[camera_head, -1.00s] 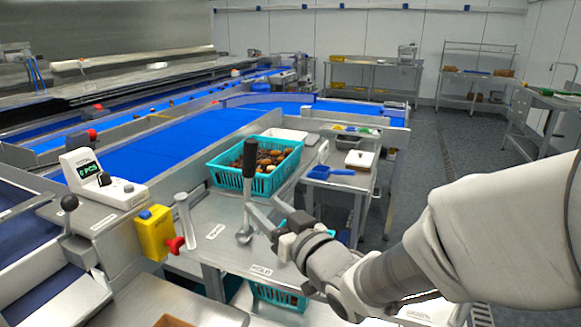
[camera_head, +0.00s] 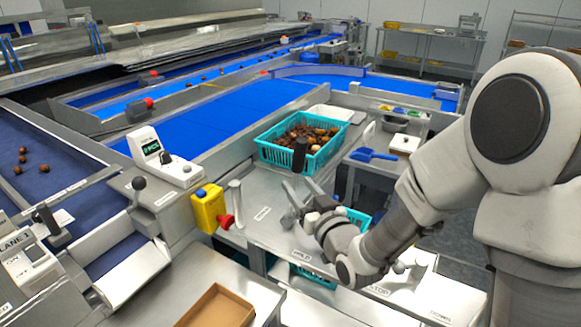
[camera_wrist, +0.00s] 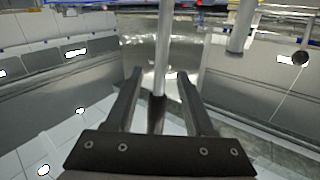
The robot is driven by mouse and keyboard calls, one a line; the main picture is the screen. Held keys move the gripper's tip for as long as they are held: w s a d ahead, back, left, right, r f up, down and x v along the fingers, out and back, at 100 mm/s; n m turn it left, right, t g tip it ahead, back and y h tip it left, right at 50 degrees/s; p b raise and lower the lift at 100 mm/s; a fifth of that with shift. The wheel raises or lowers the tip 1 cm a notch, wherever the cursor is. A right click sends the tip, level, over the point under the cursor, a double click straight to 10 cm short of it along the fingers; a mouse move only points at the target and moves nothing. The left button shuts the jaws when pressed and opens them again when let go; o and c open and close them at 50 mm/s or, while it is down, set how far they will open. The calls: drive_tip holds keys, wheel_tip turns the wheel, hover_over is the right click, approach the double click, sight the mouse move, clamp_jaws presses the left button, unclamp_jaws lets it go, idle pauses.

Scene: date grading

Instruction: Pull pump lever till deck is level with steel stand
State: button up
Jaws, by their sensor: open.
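The pump lever (camera_head: 300,155), a rod with a black grip, stands nearly upright in the head view beside a steel surface (camera_head: 262,190). My gripper (camera_head: 303,199) is just below the black grip, its fingers open around or close beside the lever. In the wrist view a bright steel rod (camera_wrist: 164,45) runs down between my open fingers (camera_wrist: 160,95) and ends in a dark part. I cannot tell whether the fingers touch it. Which surface is the deck and which the steel stand is not clear; their heights cannot be compared.
A teal basket of dates (camera_head: 265,151) stands behind the lever. A yellow box with a red knob (camera_head: 208,207) and a white counter (camera_head: 165,160) are to the left. An empty brown tray (camera_head: 217,308) lies in front. A blue scoop (camera_head: 373,155) is at right.

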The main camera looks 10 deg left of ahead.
drive_tip(key=x, duration=0.6)
drive_tip(key=shift+p, duration=0.3)
clamp_jaws()
idle(1.1)
